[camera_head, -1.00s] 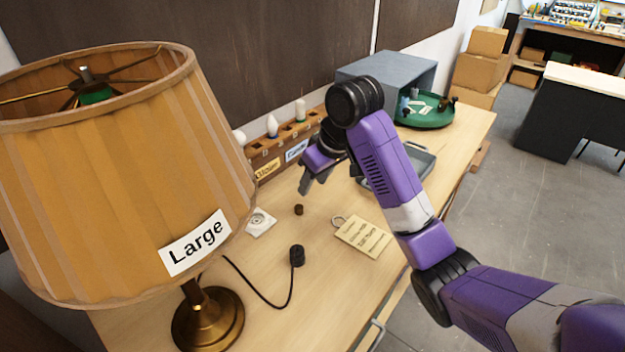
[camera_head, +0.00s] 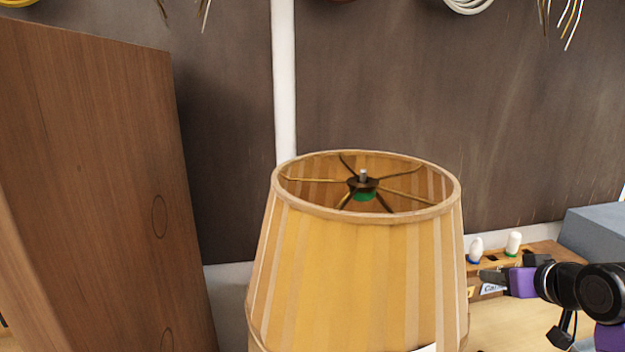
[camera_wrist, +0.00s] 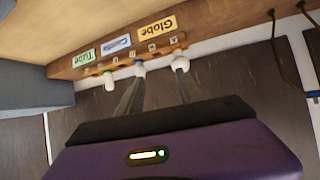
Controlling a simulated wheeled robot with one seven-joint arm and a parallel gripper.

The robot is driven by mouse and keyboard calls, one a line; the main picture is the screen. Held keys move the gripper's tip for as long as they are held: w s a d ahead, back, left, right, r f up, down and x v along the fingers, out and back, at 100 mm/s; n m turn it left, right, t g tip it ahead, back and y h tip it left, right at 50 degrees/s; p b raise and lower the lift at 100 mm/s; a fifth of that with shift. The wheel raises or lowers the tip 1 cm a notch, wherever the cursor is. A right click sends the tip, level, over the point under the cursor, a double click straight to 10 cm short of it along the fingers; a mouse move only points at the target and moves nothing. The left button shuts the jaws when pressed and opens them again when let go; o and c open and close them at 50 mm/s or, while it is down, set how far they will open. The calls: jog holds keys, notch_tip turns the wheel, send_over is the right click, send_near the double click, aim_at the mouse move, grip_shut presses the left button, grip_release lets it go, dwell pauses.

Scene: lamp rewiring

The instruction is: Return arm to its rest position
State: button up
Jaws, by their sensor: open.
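My purple and black arm enters the head view from the right. My gripper (camera_head: 494,276) is at the right of the lampshade (camera_head: 350,270), in front of the bulb rack (camera_head: 545,250). In the wrist view my gripper (camera_wrist: 158,88) shows its two grey fingers apart with nothing held between them. The wrist view is turned upside down, and the bulb rack (camera_wrist: 75,66) shows beyond the fingertips with several white bulbs. The lamp's base is hidden below the head picture.
A tall brown wooden panel (camera_head: 100,190) stands at the left. A grey box (camera_head: 598,235) is at the far right, also in the wrist view (camera_wrist: 35,108). Coiled wire (camera_head: 468,4) hangs on the dark wall. A small dark object (camera_head: 560,338) below my wrist is unclear.

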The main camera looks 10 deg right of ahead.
jog(key=s+a+f+m+t+h, duration=0.4)
jog(key=s+a+t, duration=0.3)
jog(key=s+a, duration=0.6)
jog(key=s+a+f+n+g+y, duration=0.1)
jog(key=s+a+f+n+y, duration=0.1)
jog(key=s, duration=0.8)
jog(key=s+a+f+n+g+y, duration=0.1)
jog(key=s+a+f+n+y, duration=0.1)
jog(key=s+a, duration=0.4)
jog(key=s+a+f+n+g+y, duration=0.1)
jog(key=s+a+f, duration=0.3)
jog(key=s, duration=0.9)
jog(key=shift+s+a+f+n+y, duration=0.3)
jog(key=shift+a+f+n+y, duration=0.1)
jog(key=shift+a+y, duration=0.15)
